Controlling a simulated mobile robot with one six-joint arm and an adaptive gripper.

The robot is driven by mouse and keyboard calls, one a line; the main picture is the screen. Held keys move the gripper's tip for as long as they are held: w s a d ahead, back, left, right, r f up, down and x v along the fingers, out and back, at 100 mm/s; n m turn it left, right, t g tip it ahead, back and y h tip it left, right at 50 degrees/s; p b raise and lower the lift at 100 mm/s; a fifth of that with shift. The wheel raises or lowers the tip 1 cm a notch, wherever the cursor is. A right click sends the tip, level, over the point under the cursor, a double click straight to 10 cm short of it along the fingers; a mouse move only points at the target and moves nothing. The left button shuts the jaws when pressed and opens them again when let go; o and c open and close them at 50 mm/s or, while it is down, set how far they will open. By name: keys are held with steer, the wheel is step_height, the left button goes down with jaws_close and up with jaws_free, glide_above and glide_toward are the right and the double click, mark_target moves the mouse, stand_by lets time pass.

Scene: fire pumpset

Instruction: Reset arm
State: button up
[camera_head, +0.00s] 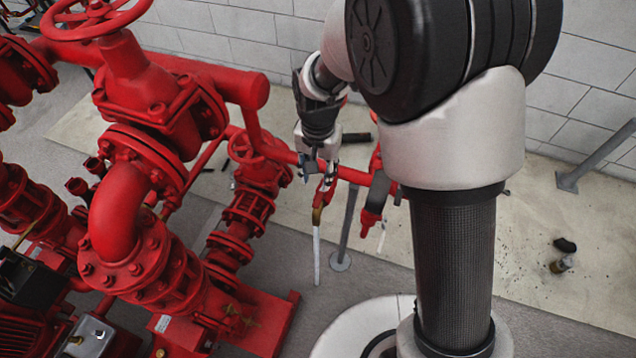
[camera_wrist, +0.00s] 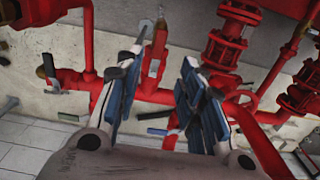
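My arm crosses the head view from the upper right. My gripper (camera_head: 318,168) hangs in front of a horizontal red pipe, right of the tall red valve assembly. In the wrist view my gripper (camera_wrist: 158,88) has its two blue-padded fingers spread apart. I cannot tell how far the fingertips are from the pipe.
A large red pump pipe (camera_head: 115,215) and a red handwheel (camera_head: 95,18) fill the left side. A grey post (camera_head: 347,225) stands below the gripper. A block wall (camera_head: 240,38) runs behind. Small dark debris (camera_head: 563,255) lies on the open floor at right.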

steer(key=shift+r, duration=1.1)
steer(key=s+d+r+n+t, duration=0.1)
steer(key=s+d+r+t, duration=0.1)
steer(key=s+d+r, duration=0.45)
steer(key=s+d+r+n+t, duration=0.1)
steer(key=s+d+r, duration=0.15)
steer(key=r, duration=0.75)
steer(key=s+d+r+n+t, duration=0.1)
steer(key=s+d, duration=0.4)
steer(key=s, duration=0.6)
steer(key=shift+s+r+n+t, duration=0.3)
steer(key=shift+s+r+n, duration=0.1)
steer(key=shift+n, duration=0.2)
